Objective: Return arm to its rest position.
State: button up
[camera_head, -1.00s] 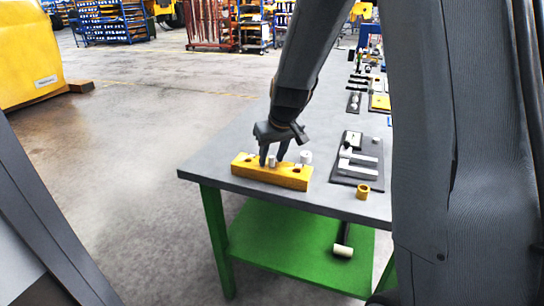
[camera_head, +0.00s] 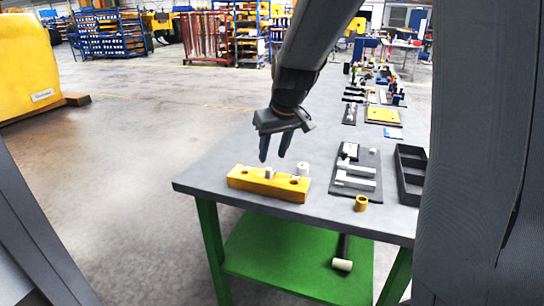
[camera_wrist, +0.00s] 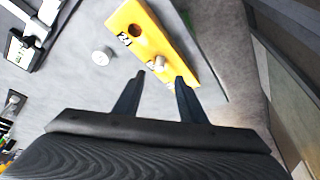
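My gripper (camera_head: 272,160) is above the table, over a yellow block with holes (camera_head: 262,185). It is empty, with its two dark fingers apart. In the wrist view the gripper (camera_wrist: 161,78) shows the fingers spread, with the yellow block (camera_wrist: 150,38) beyond them. A small pale peg (camera_head: 269,173) stands in the block, and it also shows in the wrist view (camera_wrist: 160,63). The fingertips look apart from the peg.
A white cylinder (camera_head: 302,169) stands behind the block. A dark board with pale tools (camera_head: 362,188), a brass ring (camera_head: 361,203) and a black tray (camera_head: 403,185) lie to the right. A mallet (camera_head: 342,264) rests on the green lower shelf (camera_head: 260,275).

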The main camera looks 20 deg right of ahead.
jog(key=s+f+m+g, duration=0.1)
jog(key=s+f, duration=0.4)
jog(key=s, duration=0.6)
jog(key=s+f+g, duration=0.2)
jog(key=s+f, duration=0.2)
jog(key=s, duration=0.6)
jog(key=shift+s+a+f+m+h, duration=0.3)
jog(key=shift+s+f+m, duration=0.05)
jog(key=shift+m, duration=0.05)
